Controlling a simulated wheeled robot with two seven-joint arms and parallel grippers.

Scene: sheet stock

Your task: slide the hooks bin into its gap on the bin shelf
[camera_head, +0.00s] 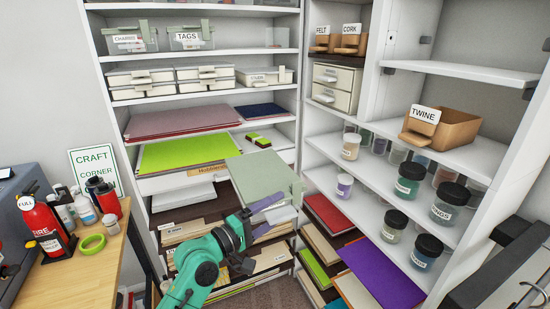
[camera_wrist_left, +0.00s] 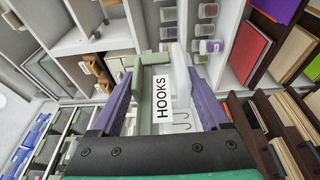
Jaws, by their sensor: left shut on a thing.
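The hooks bin (camera_head: 262,178) is pale green and held out in front of the shelves in the head view. In the left wrist view its white HOOKS label (camera_wrist_left: 160,100) faces the camera, with a picture of hooks beside it. My left gripper (camera_head: 272,208) is shut on the bin; its purple fingers (camera_wrist_left: 160,88) stand on either side of it. The bin shelf (camera_head: 232,50) at the top holds the charms bin (camera_head: 130,40) and the tags bin (camera_head: 190,38). An open space lies between the tags bin and a clear bin (camera_head: 277,37) further right. My right gripper is not in view.
Storage boxes (camera_head: 155,76) and coloured sheets (camera_head: 190,150) fill the shelves below. A twine bin (camera_head: 455,130) and dark-lidded jars (camera_head: 410,178) stand on the right shelves. A wooden table (camera_head: 85,275) with a fire extinguisher (camera_head: 45,225) is at the left.

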